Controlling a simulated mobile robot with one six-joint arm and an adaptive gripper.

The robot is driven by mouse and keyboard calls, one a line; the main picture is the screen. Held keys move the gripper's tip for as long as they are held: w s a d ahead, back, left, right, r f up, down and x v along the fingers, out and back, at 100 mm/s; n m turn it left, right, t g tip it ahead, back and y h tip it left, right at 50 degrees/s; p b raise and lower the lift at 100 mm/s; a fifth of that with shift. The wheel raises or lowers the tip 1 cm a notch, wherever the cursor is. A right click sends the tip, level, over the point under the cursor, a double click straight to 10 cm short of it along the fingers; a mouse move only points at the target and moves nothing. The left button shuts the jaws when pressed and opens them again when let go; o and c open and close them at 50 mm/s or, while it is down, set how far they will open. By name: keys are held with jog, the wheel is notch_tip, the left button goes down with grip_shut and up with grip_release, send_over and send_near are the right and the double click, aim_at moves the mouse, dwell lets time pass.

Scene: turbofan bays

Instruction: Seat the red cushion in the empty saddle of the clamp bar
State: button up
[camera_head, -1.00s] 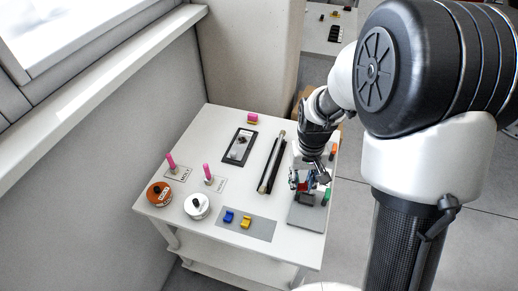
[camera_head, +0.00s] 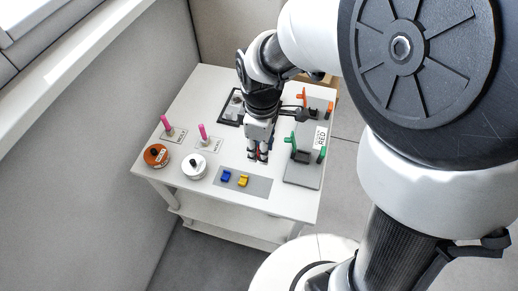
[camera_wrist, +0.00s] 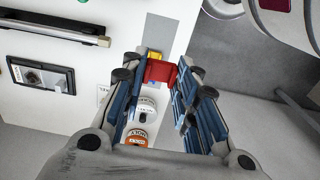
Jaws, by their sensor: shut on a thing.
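My gripper (camera_wrist: 160,75) is shut on the red cushion (camera_wrist: 160,71), which sits between the fingertips in the wrist view. In the head view my gripper (camera_head: 258,155) hangs over the table, just above the back right of a grey mat (camera_head: 260,186). The fingers mostly hide the red cushion there. A blue cushion (camera_head: 226,176) and a yellow cushion (camera_head: 243,181) lie on that mat. Part of the yellow cushion (camera_wrist: 154,55) shows behind the red one in the wrist view. I cannot clearly identify the clamp bar or its empty saddle.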

aim_at(261, 187)
notch_tip(261, 187, down, 20)
jog(key=b, duration=0.6)
jog(key=shift+r, duration=0.2)
jog(key=shift+f+b, duration=0.1)
jog(key=shift+b, duration=0.2)
jog(key=shift+f, duration=0.2)
jog(key=o, duration=0.8)
jog(key=shift+r, duration=0.1)
jog(key=shift+r, duration=0.1)
